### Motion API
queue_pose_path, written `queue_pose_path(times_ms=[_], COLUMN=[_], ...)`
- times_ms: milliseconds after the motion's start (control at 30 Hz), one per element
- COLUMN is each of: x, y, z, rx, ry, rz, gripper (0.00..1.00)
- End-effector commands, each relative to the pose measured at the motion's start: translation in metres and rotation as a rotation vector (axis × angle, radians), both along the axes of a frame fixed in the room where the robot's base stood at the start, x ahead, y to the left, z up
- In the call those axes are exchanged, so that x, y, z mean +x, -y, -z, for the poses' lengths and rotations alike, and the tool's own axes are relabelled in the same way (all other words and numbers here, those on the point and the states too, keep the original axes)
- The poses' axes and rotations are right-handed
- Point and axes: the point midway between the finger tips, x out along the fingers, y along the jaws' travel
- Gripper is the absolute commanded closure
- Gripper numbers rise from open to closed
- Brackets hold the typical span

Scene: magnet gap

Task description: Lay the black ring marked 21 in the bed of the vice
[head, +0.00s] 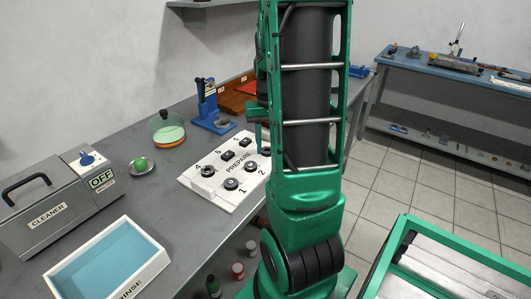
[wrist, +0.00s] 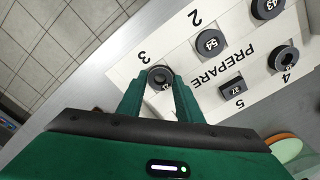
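In the wrist view a black ring (wrist: 160,77) lies at place 3 of the white PREPARE board (wrist: 122,70). Its mark is too small to read surely. My gripper (wrist: 160,88) is open, its two green fingers on either side of this ring; I cannot tell whether they touch it. The board also shows in the head view (head: 190,178), where my arm partly hides place 3. A blue stand with a dark top (head: 208,108) is behind the board, and a small blue object (head: 360,71) is farther back. I cannot tell which of them is the vice.
Other dark parts on the board include a ring marked 64 (wrist: 208,43) and a block (wrist: 233,88). A second blue bench (head: 440,68) is at the right, across open floor.

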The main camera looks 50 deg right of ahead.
Motion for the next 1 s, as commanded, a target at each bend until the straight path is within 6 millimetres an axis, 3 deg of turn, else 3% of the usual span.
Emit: queue_pose_path(times_ms=[1000], x=[0.000], y=[0.000], z=[-0.050], rx=[0.000], ry=[0.000], rz=[0.000], gripper=[0.88])
